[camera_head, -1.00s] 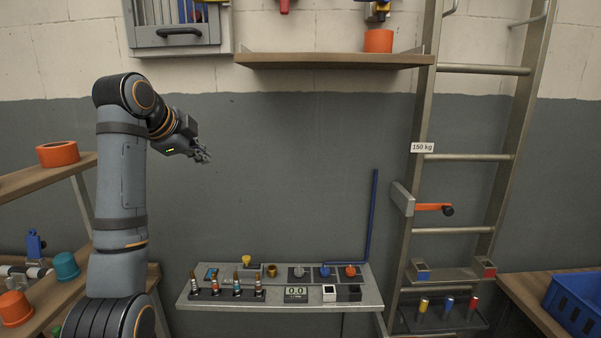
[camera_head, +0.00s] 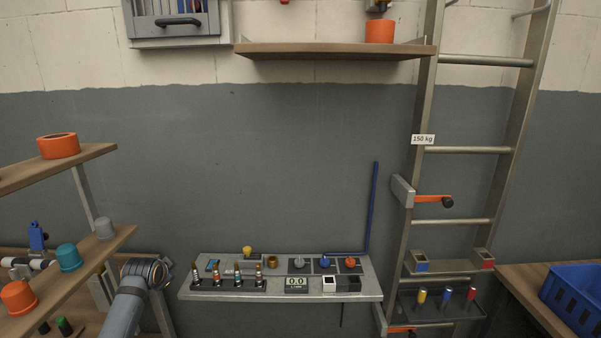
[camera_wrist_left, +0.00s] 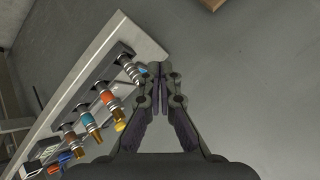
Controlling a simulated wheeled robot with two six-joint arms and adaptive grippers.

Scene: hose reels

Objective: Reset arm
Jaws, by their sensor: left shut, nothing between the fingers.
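My left arm (camera_head: 135,295) shows at the lower left of the head view, low beside the bench's left end, with its elbow joint uppermost. Its gripper cannot be made out there. In the left wrist view my left gripper (camera_wrist_left: 160,75) is shut and empty, with its fingertips together over the grey floor. The corner of the bench (camera_wrist_left: 140,35) and its row of banded hose fittings (camera_wrist_left: 105,97) lie to the left of the fingers. The nearest fitting appears close beside the fingertips; I cannot tell the gap. My right gripper is not in view.
The metal bench (camera_head: 210,294) carries fittings, knobs and a display (camera_head: 296,284). Wooden shelves (camera_head: 95,165) with orange and teal caps stand at left. A ladder (camera_head: 425,110) and a blue crate (camera_head: 577,300) are at right.

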